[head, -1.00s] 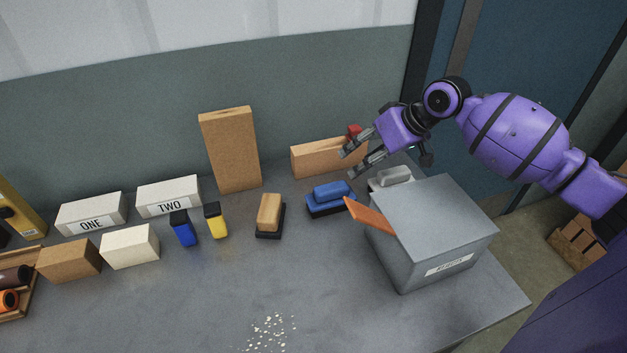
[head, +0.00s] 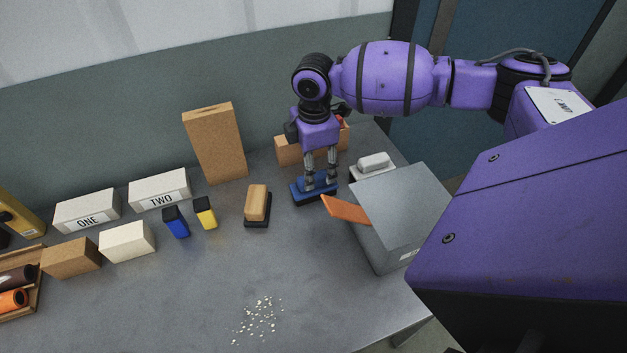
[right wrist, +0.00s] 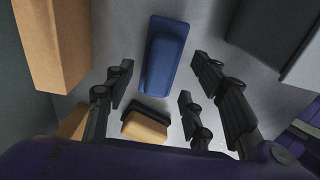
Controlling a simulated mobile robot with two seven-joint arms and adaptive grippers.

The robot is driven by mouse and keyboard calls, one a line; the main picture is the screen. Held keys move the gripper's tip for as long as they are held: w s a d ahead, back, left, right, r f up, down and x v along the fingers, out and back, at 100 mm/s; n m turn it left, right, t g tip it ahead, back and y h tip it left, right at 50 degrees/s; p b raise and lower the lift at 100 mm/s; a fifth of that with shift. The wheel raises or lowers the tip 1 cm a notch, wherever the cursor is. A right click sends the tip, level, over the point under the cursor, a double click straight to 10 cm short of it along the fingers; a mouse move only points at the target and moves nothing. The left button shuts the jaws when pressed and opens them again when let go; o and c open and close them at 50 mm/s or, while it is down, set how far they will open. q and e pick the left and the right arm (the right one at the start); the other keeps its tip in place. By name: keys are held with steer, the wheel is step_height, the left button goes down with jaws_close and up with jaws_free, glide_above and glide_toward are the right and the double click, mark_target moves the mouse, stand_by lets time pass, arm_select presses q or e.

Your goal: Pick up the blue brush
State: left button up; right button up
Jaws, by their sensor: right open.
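The blue brush (head: 316,194) lies on the grey table behind the grey box with the orange flap. It also shows in the right wrist view (right wrist: 165,62), lengthwise at the upper middle. My right gripper (head: 321,182) is open and points down over the brush, its fingers partly hiding it in the head view. In the right wrist view its fingers (right wrist: 165,85) are spread to the left and right of the brush, with nothing held. Whether the fingertips touch the brush cannot be told. My left gripper is not in view.
The grey box (head: 400,210) with its orange flap (head: 345,209) stands close right of the brush. A white brush (head: 374,164) lies behind it. A tan brush (head: 257,203) lies to the left. The table front is clear except for pale crumbs (head: 258,320).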

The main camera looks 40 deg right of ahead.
step_height(320, 180, down, 3)
steer(key=shift+s+f, duration=0.1)
steer(key=shift+f, duration=0.1)
jaws_close()
steer(key=shift+r, duration=0.1)
step_height(320, 180, up, 10)
steer(key=shift+f, duration=0.1)
stand_by(0.5)
